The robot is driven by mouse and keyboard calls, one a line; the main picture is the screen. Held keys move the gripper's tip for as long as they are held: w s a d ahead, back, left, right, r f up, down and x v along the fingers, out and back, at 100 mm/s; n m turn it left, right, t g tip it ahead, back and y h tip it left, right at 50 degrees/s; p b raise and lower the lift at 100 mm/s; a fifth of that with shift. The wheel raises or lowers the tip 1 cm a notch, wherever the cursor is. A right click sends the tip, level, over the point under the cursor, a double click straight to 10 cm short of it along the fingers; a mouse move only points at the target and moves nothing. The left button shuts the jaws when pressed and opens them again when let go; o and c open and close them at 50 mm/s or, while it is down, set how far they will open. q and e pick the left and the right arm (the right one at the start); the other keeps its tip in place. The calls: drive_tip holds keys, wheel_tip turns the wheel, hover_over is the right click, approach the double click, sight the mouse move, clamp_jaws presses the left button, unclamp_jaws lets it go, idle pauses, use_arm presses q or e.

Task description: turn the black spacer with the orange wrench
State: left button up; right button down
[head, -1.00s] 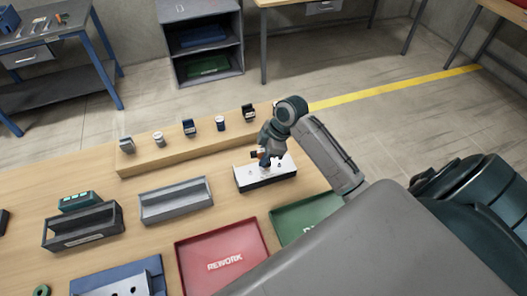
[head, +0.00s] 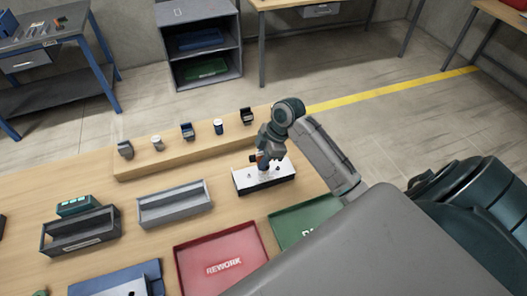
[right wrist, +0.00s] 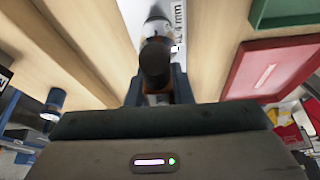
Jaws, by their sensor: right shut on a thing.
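My right gripper (head: 263,163) is over the white block (head: 284,172) in the head view, with its fingers low at the block's top. It is shut on the orange wrench (head: 259,157), of which only a small orange patch shows. In the right wrist view a dark round cylinder (right wrist: 155,62) stands between the fingers, with a bit of orange under it. A pale round part shows behind it on the white block, which has "4 mm" printed on it (right wrist: 178,20). I cannot tell which dark part is the black spacer. My left gripper is not in view.
A raised wooden ledge (head: 170,165) behind the block carries several small parts. A grey tray (head: 174,207), a dark bin (head: 80,236), a red REWORK tray (head: 263,240) and a green tray (head: 278,227) lie nearer. Bare table lies between the block and grey tray.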

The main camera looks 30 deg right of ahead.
sight(259, 154)
drive_tip(key=shift+r+p, duration=0.7)
drive_tip(key=shift+r, duration=1.85)
